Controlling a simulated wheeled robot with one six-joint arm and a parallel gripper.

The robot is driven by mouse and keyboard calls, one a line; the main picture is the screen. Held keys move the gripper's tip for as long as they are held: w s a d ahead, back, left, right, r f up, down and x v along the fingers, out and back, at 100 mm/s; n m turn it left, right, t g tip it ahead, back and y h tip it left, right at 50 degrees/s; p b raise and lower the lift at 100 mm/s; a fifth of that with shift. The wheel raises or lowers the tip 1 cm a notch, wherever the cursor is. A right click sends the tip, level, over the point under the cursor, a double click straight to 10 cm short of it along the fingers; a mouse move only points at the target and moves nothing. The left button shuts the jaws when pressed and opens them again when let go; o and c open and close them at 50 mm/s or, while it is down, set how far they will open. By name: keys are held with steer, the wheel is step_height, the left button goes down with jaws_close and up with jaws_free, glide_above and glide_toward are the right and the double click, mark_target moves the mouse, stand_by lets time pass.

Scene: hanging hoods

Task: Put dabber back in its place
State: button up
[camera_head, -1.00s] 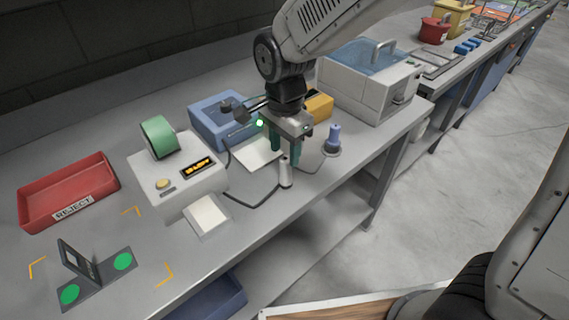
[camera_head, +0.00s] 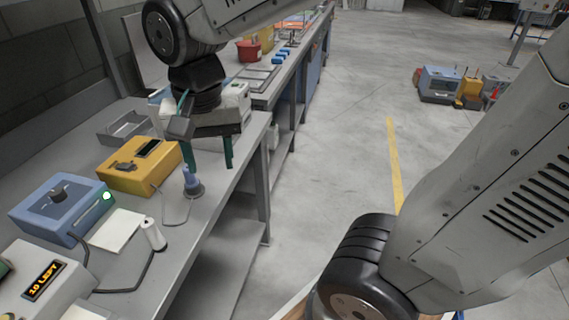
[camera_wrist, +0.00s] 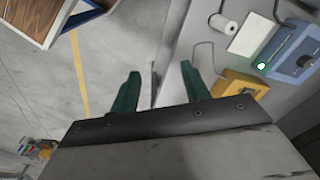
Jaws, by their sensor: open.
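My gripper (camera_head: 207,160) is open and empty, its green fingers pointing down near the bench's front edge. It also shows in the wrist view (camera_wrist: 160,72), with nothing between the fingers. A blue-handled tool (camera_head: 192,180) stands upright on the bench on a round grey base, with a thin cord. In the head view it appears just below the left finger; I cannot tell the gap. I cannot tell which of the two is the dabber.
A yellow box (camera_head: 140,172), a blue box with a knob (camera_head: 62,208) and a grey open tray (camera_head: 122,127) stand on the bench. A white unit with a lit display (camera_head: 42,280) is at lower left. Open floor lies to the right.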

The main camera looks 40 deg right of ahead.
steer(key=s+d+n, duration=0.5)
steer(key=s+d, duration=0.2)
steer(key=s, duration=0.4)
steer(key=shift+d+r+n+t, duration=0.25)
steer(key=shift+r+n+t, duration=0.05)
steer(key=shift+r, duration=0.05)
steer(key=shift+s, duration=0.1)
stand_by(1.2)
